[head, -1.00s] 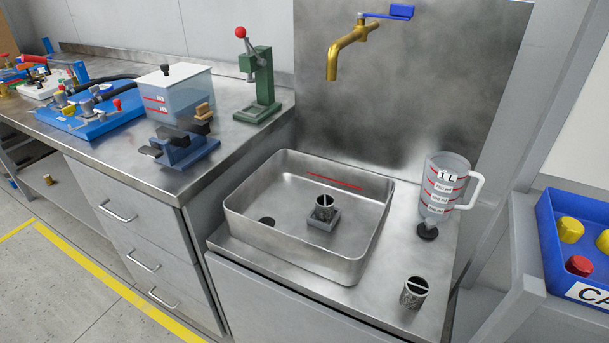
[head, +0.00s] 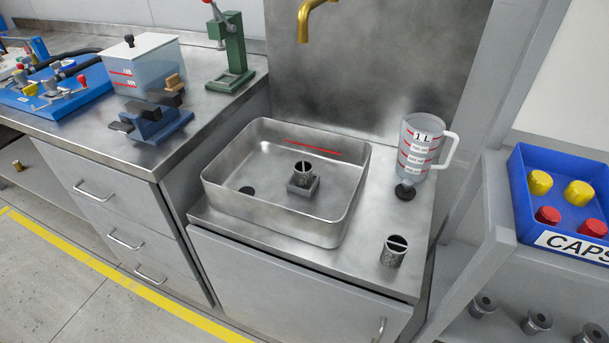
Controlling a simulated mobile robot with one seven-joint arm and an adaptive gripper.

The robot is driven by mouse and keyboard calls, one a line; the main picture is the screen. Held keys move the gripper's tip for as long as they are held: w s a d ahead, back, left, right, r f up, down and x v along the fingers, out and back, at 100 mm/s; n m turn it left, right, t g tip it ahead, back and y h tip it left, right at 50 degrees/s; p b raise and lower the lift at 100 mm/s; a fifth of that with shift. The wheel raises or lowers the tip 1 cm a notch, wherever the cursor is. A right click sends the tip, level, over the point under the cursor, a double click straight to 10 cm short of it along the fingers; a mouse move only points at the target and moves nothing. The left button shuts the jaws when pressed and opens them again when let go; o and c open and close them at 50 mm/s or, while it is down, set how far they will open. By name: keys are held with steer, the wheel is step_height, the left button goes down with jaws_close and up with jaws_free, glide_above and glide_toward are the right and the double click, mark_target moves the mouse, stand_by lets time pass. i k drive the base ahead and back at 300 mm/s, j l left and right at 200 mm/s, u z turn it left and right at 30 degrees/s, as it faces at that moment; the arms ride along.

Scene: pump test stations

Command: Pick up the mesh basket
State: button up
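The mesh basket appears to be the small dark perforated cylinder with a bar across its open top (head: 394,252). It stands upright on the steel counter, right of the sink basin and near the counter's front edge. My gripper is not in view.
A brass tap (head: 316,14) hangs above the basin. A blue caps bin (head: 520,200) sits on a shelf at right. A clear tank (head: 150,68) and green press (head: 234,50) stand at left.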

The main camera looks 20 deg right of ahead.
mark_target(303, 169)
steer(key=z, duration=1.1)
steer(key=j+z, duration=0.1)
steer(key=z, duration=0.35)
steer(key=j+z, duration=0.1)
steer(key=z, duration=0.35)
steer(key=k+z, duration=0.1)
steer(key=z, duration=0.3)
steer(key=k+j, duration=0.15)
steer(key=j, duration=0.25)
steer(key=k+j, duration=0.2)
steer(key=j, duration=0.15)
steer(key=k+j, duration=0.15)
steer(key=j, duration=0.5)
